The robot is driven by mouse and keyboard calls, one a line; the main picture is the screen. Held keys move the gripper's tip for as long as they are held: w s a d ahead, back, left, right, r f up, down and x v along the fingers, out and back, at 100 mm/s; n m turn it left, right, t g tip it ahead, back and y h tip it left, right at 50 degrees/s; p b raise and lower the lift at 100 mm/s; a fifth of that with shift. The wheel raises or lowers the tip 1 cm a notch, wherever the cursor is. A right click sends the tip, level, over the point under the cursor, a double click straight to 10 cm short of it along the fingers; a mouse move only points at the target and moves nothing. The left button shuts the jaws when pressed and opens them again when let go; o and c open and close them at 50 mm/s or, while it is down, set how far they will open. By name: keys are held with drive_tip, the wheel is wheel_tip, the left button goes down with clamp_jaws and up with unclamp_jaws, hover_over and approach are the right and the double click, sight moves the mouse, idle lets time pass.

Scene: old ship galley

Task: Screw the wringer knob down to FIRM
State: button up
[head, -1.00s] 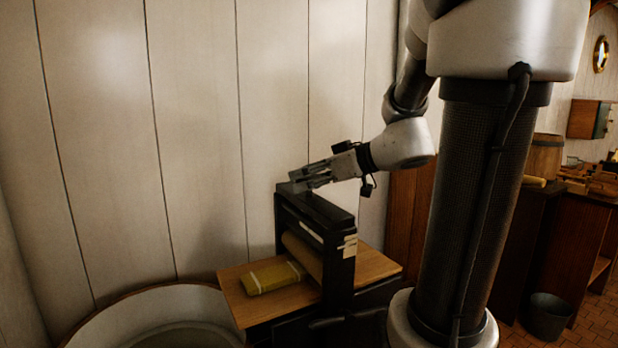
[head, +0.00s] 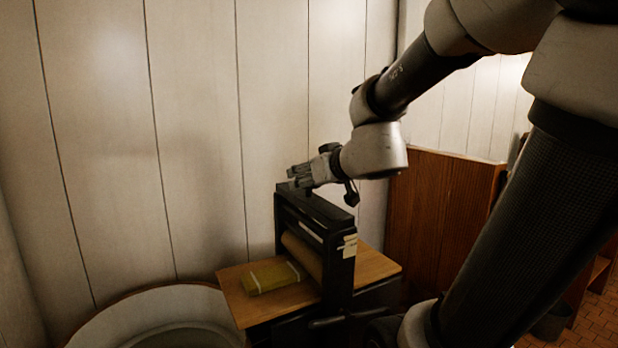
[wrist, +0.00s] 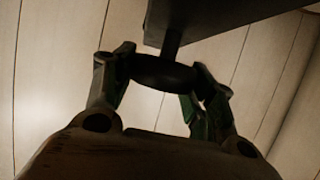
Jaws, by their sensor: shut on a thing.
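The wringer (head: 345,272) is a dark upright frame with a pale roller (head: 302,256), standing on a wooden board. My gripper (head: 300,178) is at the top of the frame, coming in from the right. In the wrist view my gripper (wrist: 160,80) has its fingers on both sides of a dark round knob (wrist: 163,73), shut on it. A short stem (wrist: 172,42) joins the knob to the dark top beam (wrist: 215,18). The knob is mostly hidden by the gripper in the head view. Small pale labels (head: 349,246) sit on the frame's side; their writing is too small to read.
A folded yellow cloth (head: 270,277) lies on the board (head: 232,295) before the roller. A round pale tub (head: 95,325) is at lower left. A plank wall (head: 200,130) stands close behind. A wooden panel (head: 440,215) is at right.

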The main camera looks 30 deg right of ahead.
drive_tip(key=o, duration=1)
drive_tip(key=shift+s+r, duration=0.15)
drive_tip(key=shift+s, duration=0.15)
drive_tip(key=s, duration=1)
drive_tip(key=shift+s+d+r, duration=0.1)
drive_tip(key=shift+s+d, duration=0.1)
drive_tip(key=shift+d, duration=0.1)
drive_tip(key=shift+s+d, duration=0.1)
drive_tip(key=shift+s, duration=0.9)
